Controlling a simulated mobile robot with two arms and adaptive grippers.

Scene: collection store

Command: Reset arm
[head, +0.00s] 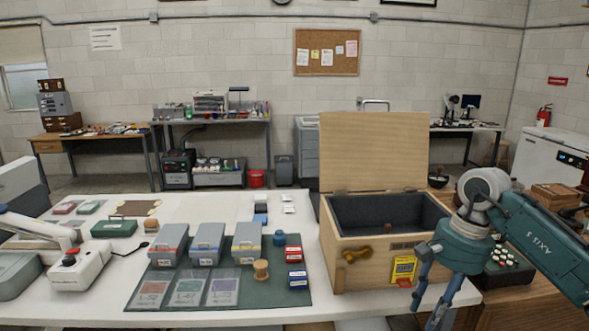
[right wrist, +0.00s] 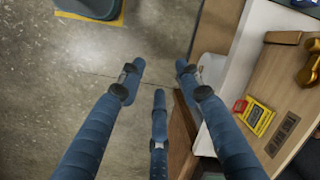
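My right gripper (head: 428,312) hangs at the right of the head view, fingers pointing down, in front of the right end of the wooden chest (head: 372,282). Its blue fingers are spread, with nothing between them; the right wrist view (right wrist: 160,78) shows the same, with bare floor beyond. The chest has its lid (head: 375,150) raised and a dark lined interior. A yellow label or device (head: 403,270) is on its front; it also shows in the right wrist view (right wrist: 257,115). My left gripper is not in view.
A wooden surface with a dark button box (head: 508,268) lies right, close to my right arm.

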